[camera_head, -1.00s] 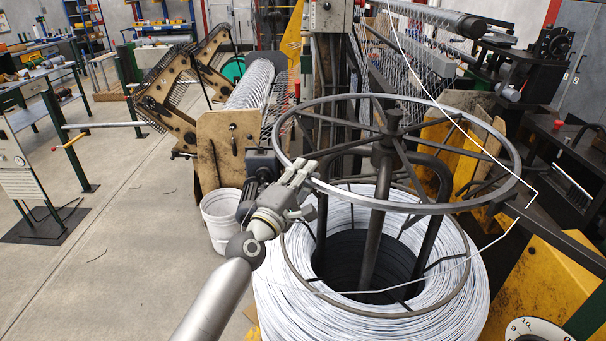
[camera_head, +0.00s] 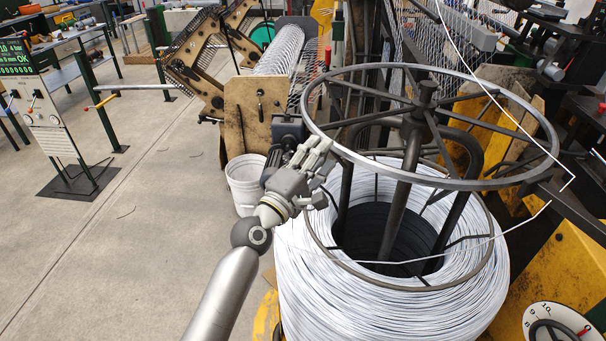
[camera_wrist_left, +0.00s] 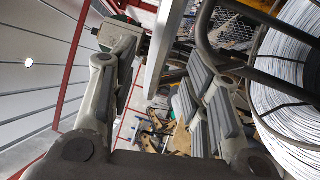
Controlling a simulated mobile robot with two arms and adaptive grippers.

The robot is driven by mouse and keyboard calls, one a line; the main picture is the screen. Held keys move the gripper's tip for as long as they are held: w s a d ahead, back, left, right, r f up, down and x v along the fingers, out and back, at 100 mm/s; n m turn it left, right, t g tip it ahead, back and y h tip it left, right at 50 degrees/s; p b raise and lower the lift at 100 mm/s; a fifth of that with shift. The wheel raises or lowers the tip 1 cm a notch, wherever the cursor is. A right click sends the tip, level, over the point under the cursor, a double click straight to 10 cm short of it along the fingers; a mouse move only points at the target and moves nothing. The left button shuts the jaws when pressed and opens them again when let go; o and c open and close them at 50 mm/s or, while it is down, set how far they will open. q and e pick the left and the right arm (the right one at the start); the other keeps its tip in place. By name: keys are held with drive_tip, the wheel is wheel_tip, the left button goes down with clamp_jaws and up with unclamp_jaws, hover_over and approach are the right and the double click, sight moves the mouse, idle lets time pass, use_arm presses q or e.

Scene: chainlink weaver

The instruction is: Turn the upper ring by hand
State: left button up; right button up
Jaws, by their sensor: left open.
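The upper ring (camera_head: 545,118) is a grey metal hoop with dark spokes on a central hub, level above a coil of white wire (camera_head: 400,310). My left gripper (camera_head: 322,146) is at the ring's near left rim, in the head view. In the left wrist view the pale rim (camera_wrist_left: 163,50) passes between the two spread fingers of the gripper (camera_wrist_left: 158,58). The fingers look open, with a gap beside the rim. I cannot tell whether either finger touches it. My right gripper is not in view.
A thinner lower ring (camera_head: 482,265) lies over the coil. A loose white wire (camera_head: 480,75) runs past the upper ring at the right. A white bucket (camera_head: 245,185) and a wooden panel (camera_head: 250,110) stand left of the coil.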

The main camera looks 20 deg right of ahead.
use_arm(q)
drive_tip(key=v, duration=0.6)
drive_tip(key=shift+a, duration=0.2)
drive_tip(key=shift+s+f, duration=0.1)
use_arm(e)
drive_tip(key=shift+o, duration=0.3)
